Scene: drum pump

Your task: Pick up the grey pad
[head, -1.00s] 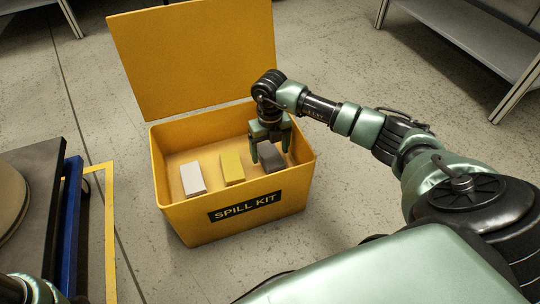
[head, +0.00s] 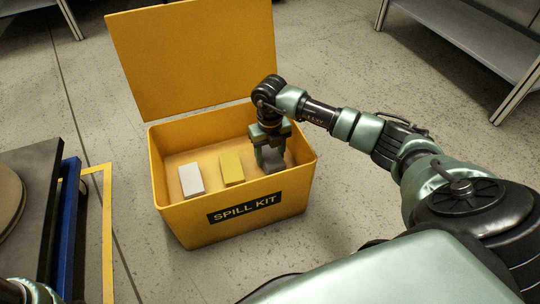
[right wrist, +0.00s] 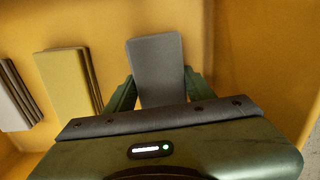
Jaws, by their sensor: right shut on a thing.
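The grey pad (head: 274,168) is inside the yellow spill kit box (head: 190,222), at its right side. My right gripper (head: 271,158) reaches down into the box and is shut on the grey pad. In the right wrist view the grey pad (right wrist: 158,70) stands between the two green fingers (right wrist: 156,90), one on each side. I cannot tell whether the pad is clear of the box floor. My left gripper is not in view.
A yellow pad (head: 232,168) and a white pad (head: 191,180) lie in the box to the left of the grey pad. The open lid (head: 195,60) stands up at the back. A dark cart (head: 35,200) is at the left.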

